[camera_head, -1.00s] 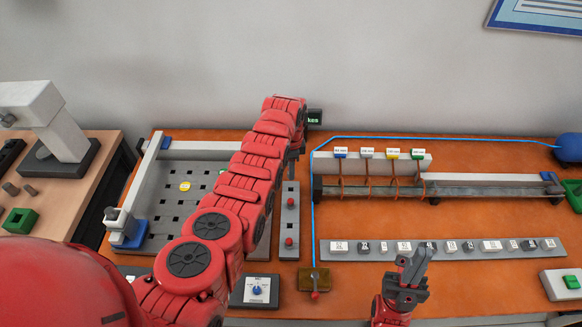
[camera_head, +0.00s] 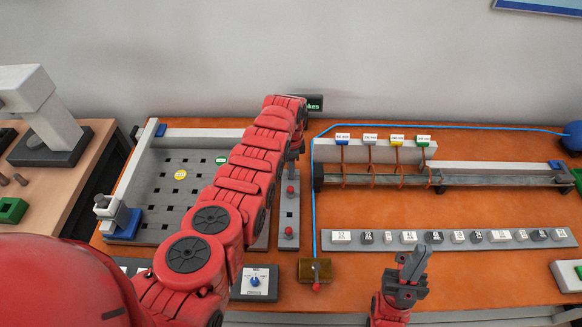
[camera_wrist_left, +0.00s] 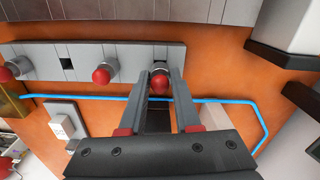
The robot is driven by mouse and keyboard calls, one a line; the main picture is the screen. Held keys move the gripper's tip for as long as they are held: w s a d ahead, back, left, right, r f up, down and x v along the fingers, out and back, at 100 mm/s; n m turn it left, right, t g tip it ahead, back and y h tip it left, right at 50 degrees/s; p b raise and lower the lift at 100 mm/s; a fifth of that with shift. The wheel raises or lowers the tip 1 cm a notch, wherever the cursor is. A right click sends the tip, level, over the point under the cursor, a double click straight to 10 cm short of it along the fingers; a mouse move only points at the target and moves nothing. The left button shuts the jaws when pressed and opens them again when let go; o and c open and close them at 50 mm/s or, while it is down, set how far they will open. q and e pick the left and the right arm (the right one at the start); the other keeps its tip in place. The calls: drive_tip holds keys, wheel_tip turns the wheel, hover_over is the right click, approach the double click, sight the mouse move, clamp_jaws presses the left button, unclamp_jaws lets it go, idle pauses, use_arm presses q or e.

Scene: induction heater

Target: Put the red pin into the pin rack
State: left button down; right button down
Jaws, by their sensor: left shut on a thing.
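The pin rack (camera_head: 289,212) is a narrow grey strip standing left of the blue cable. Two red pins (camera_head: 290,190) show in it in the head view. In the left wrist view the rack (camera_wrist_left: 130,56) holds red pins and has an empty square hole. My left gripper (camera_wrist_left: 160,80) is shut on the red pin (camera_wrist_left: 159,84) over the rack's far end. I cannot tell how deep that pin sits. In the head view my left gripper (camera_head: 295,150) is mostly hidden by its arm. My right gripper (camera_head: 408,268) is near the front edge, its jaw gap unclear.
Left of the rack is a perforated grey plate (camera_head: 165,205) with a yellow marker. To the right are the coil fixture (camera_head: 380,175) and a strip of small labelled blocks (camera_head: 450,240). A brass-coloured box (camera_head: 316,270) with a red-tipped lever stands in front. The blue cable (camera_head: 313,215) runs beside the rack.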

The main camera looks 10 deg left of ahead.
use_arm(q)
drive_tip(key=shift+f+b, duration=0.5)
drive_tip(key=shift+f, duration=0.1)
idle(0.4)
drive_tip(key=c, duration=0.5)
unclamp_jaws()
drive_tip(key=shift+c, duration=0.2)
drive_tip(key=shift+r, duration=0.1)
wheel_tip(320, 180, up, 8)
drive_tip(key=b, duration=0.2)
drive_tip(key=shift+w+f+b, duration=0.1)
drive_tip(key=shift+f+b, duration=0.1)
drive_tip(key=shift+b, duration=0.15)
wheel_tip(320, 180, up, 10)
drive_tip(key=p, duration=0.7)
drive_tip(key=shift+f, duration=0.15)
